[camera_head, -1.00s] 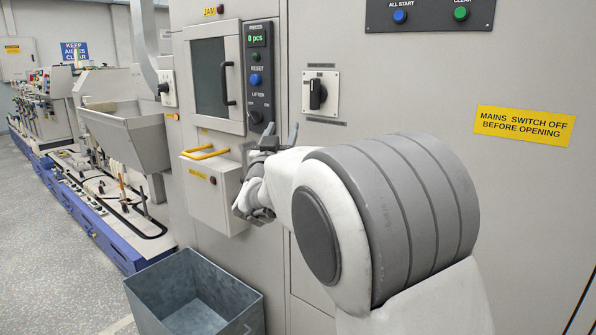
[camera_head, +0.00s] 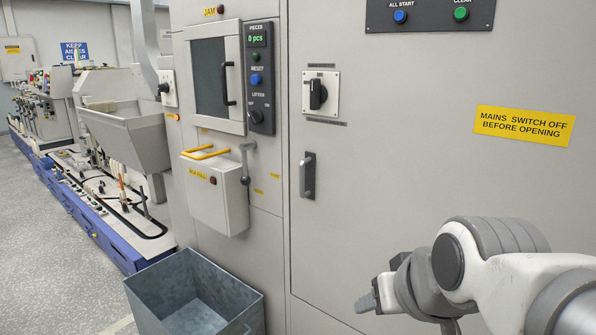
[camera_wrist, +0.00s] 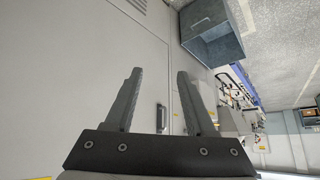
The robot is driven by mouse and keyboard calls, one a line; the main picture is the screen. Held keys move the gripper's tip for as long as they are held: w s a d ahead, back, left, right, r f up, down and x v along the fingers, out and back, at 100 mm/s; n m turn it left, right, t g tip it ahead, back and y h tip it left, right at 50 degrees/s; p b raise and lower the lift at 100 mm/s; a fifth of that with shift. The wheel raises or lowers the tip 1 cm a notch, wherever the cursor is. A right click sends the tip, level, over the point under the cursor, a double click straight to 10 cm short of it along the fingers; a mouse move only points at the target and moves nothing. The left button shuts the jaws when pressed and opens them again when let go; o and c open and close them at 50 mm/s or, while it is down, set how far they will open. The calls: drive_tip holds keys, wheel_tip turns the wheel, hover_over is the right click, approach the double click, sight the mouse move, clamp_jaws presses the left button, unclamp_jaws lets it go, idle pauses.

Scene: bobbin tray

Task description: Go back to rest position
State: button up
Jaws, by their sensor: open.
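My arm is folded at the lower right of the head view. My gripper (camera_head: 368,302) is at its left end, in front of the grey cabinet (camera_head: 400,190) and right of the bin. In the wrist view my gripper (camera_wrist: 158,100) has its two fingers well apart with nothing between them. It touches nothing that I can see.
A grey metal bin (camera_head: 250,312) stands open on the floor. It also shows in the wrist view (camera_wrist: 215,30). A black door handle (camera_head: 307,176), a lever (camera_head: 246,165) and a box with a yellow handle (camera_head: 206,152) stick out from the cabinet. Floor at left (camera_head: 60,240) is clear.

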drive_tip(key=s+d+f+m+g+h, duration=0.1)
drive_tip(key=s+d+f+g, duration=0.15)
drive_tip(key=s, duration=0.45)
wheel_tip(320, 180, up, 18)
drive_tip(key=p, duration=1.8)
drive_tip(key=shift+w+f, duration=0.2)
drive_tip(key=shift+a+t, duration=0.1)
drive_tip(key=shift+t, duration=0.15)
